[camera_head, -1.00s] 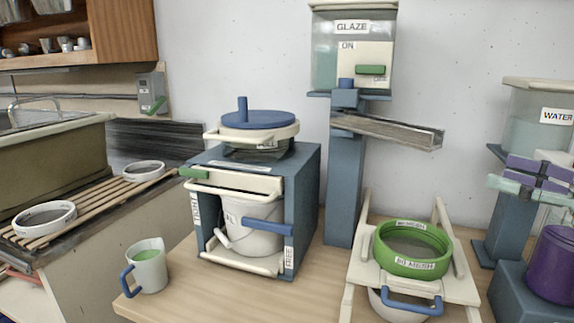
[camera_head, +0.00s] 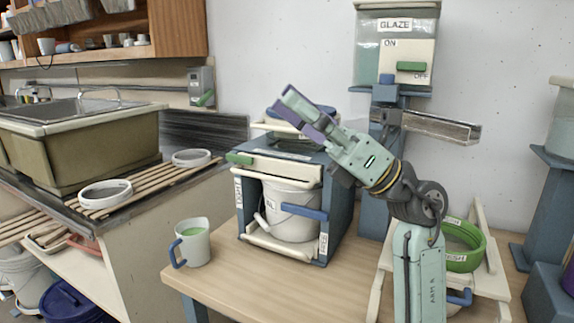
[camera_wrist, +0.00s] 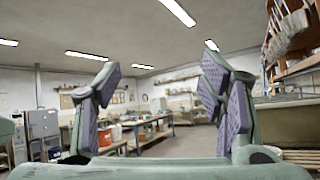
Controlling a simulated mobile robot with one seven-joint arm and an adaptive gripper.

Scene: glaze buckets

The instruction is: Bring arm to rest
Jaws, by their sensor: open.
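My gripper (camera_head: 302,112) is raised in front of the blue bucket stand (camera_head: 337,205), pointing up and to the left in the head view. In the wrist view my gripper (camera_wrist: 160,100) shows its purple pads apart with nothing between them. It hides most of the blue lid on top of the stand. My arm rises from the lower right and covers part of the green sieve (camera_head: 465,245).
A white bucket (camera_head: 292,210) sits inside the stand. A mug of green glaze (camera_head: 191,243) stands at the table's left. The glaze dispenser (camera_head: 395,50) is behind my arm. A sink (camera_head: 75,130) is at left. The wrist view shows open room and distant benches.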

